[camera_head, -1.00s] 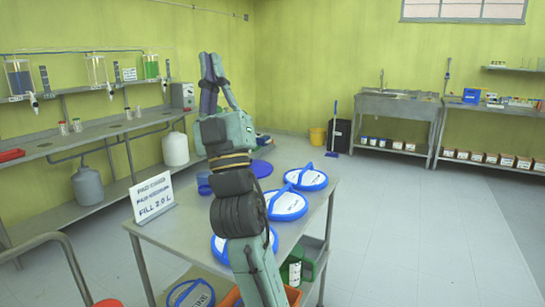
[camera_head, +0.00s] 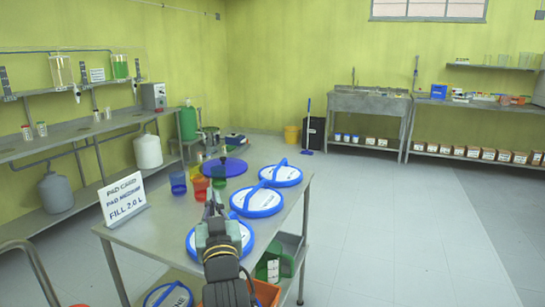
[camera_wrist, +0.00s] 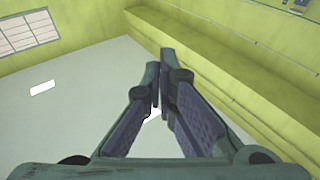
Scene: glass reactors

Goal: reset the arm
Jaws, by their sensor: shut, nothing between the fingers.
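My gripper (camera_head: 213,203) shows low in the head view, end of the arm folded back in front of the steel table (camera_head: 160,247). In the wrist view its two fingers (camera_wrist: 162,92) come together, shut and empty. That view looks toward the green wall, a window and a pale ceiling or floor area, with no object at the fingertips. My arm partly covers a blue-rimmed round lid on the table.
Two more blue-rimmed lids (camera_head: 257,202) (camera_head: 281,175) lie on the table. Blue, red and green cups (camera_head: 178,184) (camera_head: 200,188) (camera_head: 219,176) and a purple disc (camera_head: 224,167) stand behind. A white sign (camera_head: 122,198) is at the left edge. Open floor lies to the right.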

